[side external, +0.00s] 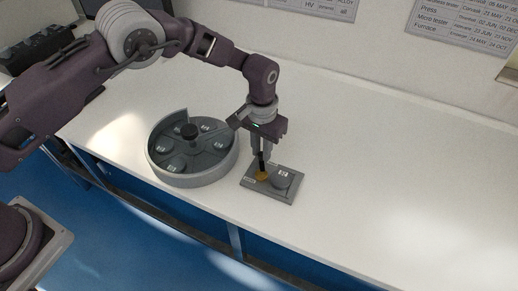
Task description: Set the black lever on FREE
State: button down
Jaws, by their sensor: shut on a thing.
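My gripper (261,153) points down over a small grey plate (287,196) near the front of the bench. It is shut on the black lever (262,164), which rises from a yellow-orange base (262,176) on the left part of the plate. The lever looks nearly upright; its exact tilt is hard to tell, as the fingers hide its top. Small pale labels sit on the plate beside the lever, too small to read. A round grey block with a label (283,175) sits on the right part of the plate.
The white bench (390,190) is clear to the right. Its front edge runs close below the plate. Printed charts hang on the back wall.

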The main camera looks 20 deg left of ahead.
jog(key=shift+w+d+m, duration=0.1)
jog(key=shift+d+m, duration=0.1)
jog(key=shift+m, duration=0.3)
jog(key=c, duration=1.3)
grip_release()
jog(key=shift+r, duration=0.1)
notch_tip(320, 180, up, 7)
